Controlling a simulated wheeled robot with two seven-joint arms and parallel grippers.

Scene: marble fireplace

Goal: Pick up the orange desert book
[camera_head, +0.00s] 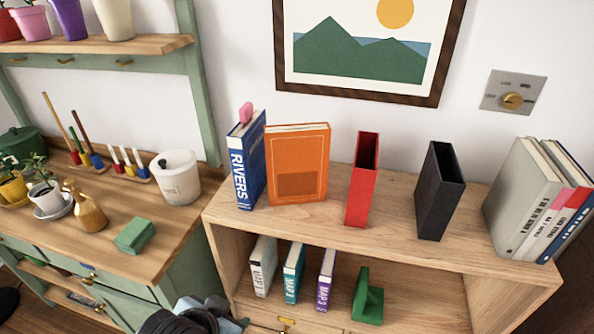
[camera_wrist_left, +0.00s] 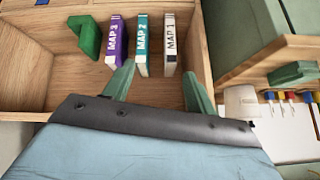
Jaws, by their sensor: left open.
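The orange book (camera_head: 297,160) stands upright on top of the wooden shelf unit, its broad front cover facing me. It is right beside the blue RIVERS book (camera_head: 240,165); I cannot tell if they touch. No title is readable on the orange cover. My left gripper (camera_head: 210,312) is at the bottom edge of the head view, in front of and below the orange book. In the left wrist view its two green fingers (camera_wrist_left: 158,88) are apart with nothing between them, near the lower shelf. The orange book is not in that view. My right gripper is not in view.
The shelf top also bears a red holder (camera_head: 362,180), a black holder (camera_head: 439,190) and several grey and blue books (camera_head: 540,200). Below stand MAP books (camera_head: 294,272) and a green bookend (camera_head: 367,300). A wooden desk (camera_head: 90,255) with pots is left.

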